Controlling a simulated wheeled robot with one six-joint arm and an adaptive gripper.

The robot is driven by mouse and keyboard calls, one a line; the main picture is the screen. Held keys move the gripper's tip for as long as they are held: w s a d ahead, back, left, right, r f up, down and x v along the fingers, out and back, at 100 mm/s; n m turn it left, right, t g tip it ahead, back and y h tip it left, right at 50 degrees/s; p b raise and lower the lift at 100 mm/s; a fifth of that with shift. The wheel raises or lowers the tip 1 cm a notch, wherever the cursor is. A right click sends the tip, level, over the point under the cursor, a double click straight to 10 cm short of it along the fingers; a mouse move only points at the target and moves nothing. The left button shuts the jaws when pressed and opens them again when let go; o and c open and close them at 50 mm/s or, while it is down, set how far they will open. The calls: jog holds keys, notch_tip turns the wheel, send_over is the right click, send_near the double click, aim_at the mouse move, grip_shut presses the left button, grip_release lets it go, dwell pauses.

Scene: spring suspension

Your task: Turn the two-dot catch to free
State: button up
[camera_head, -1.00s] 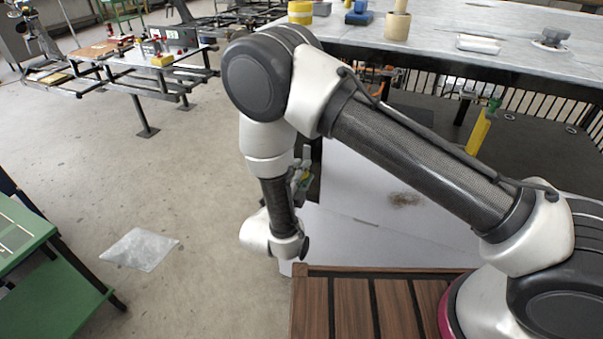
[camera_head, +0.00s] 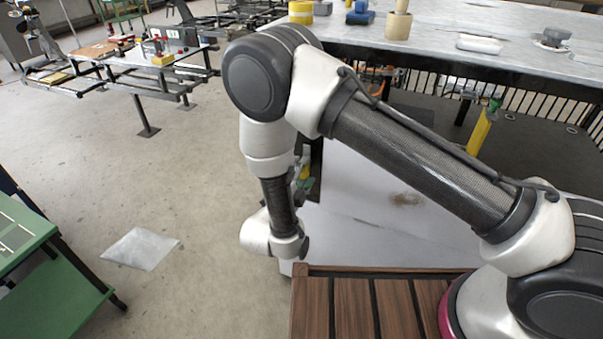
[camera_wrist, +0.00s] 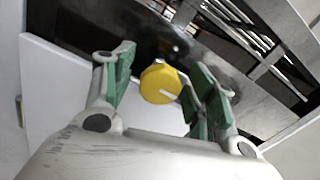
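A yellow round knob (camera_wrist: 160,84) with a short white bar on its face shows in the wrist view, against a dark surface. It may be the catch; I see no dots on it, and its setting cannot be told. My gripper (camera_wrist: 168,72) is open, with green-padded fingers to the left and right of the knob. No finger clearly touches it. In the head view my forearm and wrist hide most of the gripper; a small patch of green and yellow (camera_head: 304,174) shows just right of my wrist.
A white panel (camera_head: 375,195) stands behind my arm, below a long grey worktop (camera_head: 440,42). Slatted brown wood (camera_head: 350,305) lies in front. A green stand (camera_head: 50,285) is at left. Open floor lies between, with a clear sheet (camera_head: 141,248) on it.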

jog(key=v, duration=1.2)
